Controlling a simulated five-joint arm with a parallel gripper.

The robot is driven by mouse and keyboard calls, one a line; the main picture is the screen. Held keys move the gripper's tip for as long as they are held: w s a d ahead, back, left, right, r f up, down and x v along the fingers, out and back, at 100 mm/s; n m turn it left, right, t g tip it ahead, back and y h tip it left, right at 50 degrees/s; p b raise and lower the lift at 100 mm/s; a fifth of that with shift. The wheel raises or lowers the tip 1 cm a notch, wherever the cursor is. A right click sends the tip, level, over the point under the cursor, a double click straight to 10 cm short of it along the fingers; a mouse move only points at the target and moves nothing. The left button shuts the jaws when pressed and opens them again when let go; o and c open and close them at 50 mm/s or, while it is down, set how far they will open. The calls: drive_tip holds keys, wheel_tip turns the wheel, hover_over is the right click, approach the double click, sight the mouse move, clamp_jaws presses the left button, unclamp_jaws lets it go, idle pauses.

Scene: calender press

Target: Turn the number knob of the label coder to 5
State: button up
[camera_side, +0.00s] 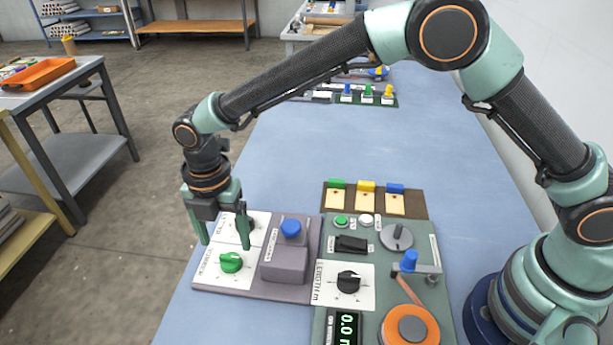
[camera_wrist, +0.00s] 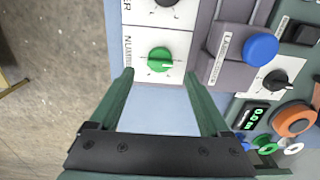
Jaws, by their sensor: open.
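The number knob (camera_side: 231,262) is green and sits on a white plate at the near left of the label coder (camera_side: 283,292). My gripper (camera_side: 225,245) is open, its two fingers pointing down above this knob. In the wrist view the green knob (camera_wrist: 159,60) shows just beyond the fingertips (camera_wrist: 158,73), between their lines, with nothing between the fingers. A pale mark on the knob points right and slightly down. The dial's digits are too small to read. I see no contact between fingers and knob.
A black knob (camera_wrist: 167,2) lies just beyond the green one. A blue button (camera_side: 291,228) stands to the right. Farther right is a green panel with a black length knob (camera_side: 349,281), a display (camera_side: 345,325) and an orange wheel (camera_side: 409,328).

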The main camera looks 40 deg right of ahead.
sight(229, 256)
drive_tip(key=shift+f, duration=2.4)
clamp_jaws()
